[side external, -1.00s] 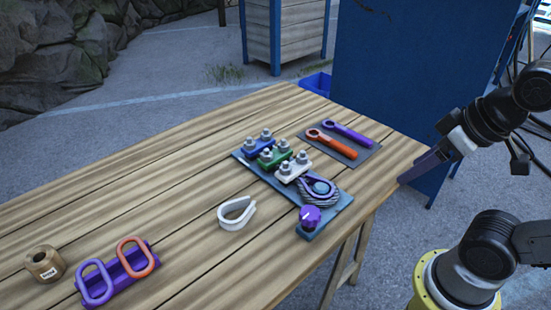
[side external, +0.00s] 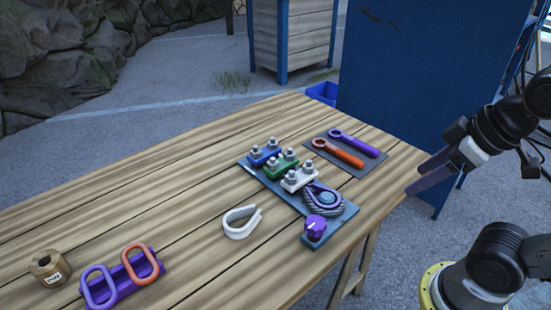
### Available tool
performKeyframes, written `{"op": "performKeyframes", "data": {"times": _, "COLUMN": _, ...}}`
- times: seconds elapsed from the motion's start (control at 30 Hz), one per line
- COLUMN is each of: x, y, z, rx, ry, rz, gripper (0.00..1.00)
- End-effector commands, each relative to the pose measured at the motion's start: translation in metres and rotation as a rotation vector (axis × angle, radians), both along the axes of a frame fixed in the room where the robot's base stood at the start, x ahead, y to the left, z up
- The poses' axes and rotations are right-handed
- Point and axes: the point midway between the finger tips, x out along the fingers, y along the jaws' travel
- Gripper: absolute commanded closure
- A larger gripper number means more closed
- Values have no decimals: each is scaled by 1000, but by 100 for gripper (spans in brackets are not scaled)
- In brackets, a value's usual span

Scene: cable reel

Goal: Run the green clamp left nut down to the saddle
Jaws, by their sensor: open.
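The green clamp (side external: 281,168) sits between a blue clamp (side external: 265,154) and a white clamp (side external: 298,179) on a blue-grey plate (side external: 270,185) on the table. Each clamp carries two grey nuts on upright studs. The green clamp's left nut (side external: 279,163) is small, and I cannot tell its height above the saddle. My gripper (side external: 412,186) is over the table's right edge, well to the right of the clamps, and holds nothing visible. An orange wrench (side external: 338,153) and a purple wrench (side external: 354,143) lie on a dark mat (side external: 372,162) behind the plate.
A coiled cable loop (side external: 326,198) and purple knob (side external: 315,227) are on the plate's near end. A white thimble (side external: 240,222) lies on the table. Purple and orange loops (side external: 121,276) stand in a purple rack, with a tan spool (side external: 49,268) beside them.

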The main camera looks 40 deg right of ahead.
Motion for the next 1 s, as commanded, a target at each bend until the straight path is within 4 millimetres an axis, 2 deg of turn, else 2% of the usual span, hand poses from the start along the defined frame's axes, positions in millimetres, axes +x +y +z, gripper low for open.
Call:
{"op": "performKeyframes", "data": {"times": 0.17, "x": 29, "y": 11, "z": 38, "rx": -62, "ry": -41, "rz": 210, "gripper": 32}}
{"op": "performKeyframes", "data": {"times": 0.27, "x": 57, "y": 16, "z": 58, "rx": -94, "ry": -44, "rz": 331, "gripper": 32}}
{"op": "performKeyframes", "data": {"times": 0.4, "x": 102, "y": 21, "z": 77, "rx": -123, "ry": -40, "rz": 481, "gripper": 32}}
{"op": "performKeyframes", "data": {"times": 0.53, "x": 154, "y": 22, "z": 85, "rx": -137, "ry": -32, "rz": 612, "gripper": 32}}
{"op": "performKeyframes", "data": {"times": 0.67, "x": 209, "y": 19, "z": 81, "rx": -134, "ry": -23, "rz": 716, "gripper": 32}}
{"op": "performKeyframes", "data": {"times": 0.77, "x": 249, "y": 13, "z": 67, "rx": -119, "ry": -9, "rz": 771, "gripper": 32}}
{"op": "performKeyframes", "data": {"times": 0.9, "x": 297, "y": 1, "z": 35, "rx": -76, "ry": 22, "rz": 795, "gripper": 32}}
{"op": "performKeyframes", "data": {"times": 1.0, "x": 319, "y": -8, "z": 9, "rx": -39, "ry": 56, "rz": 776, "gripper": 32}}
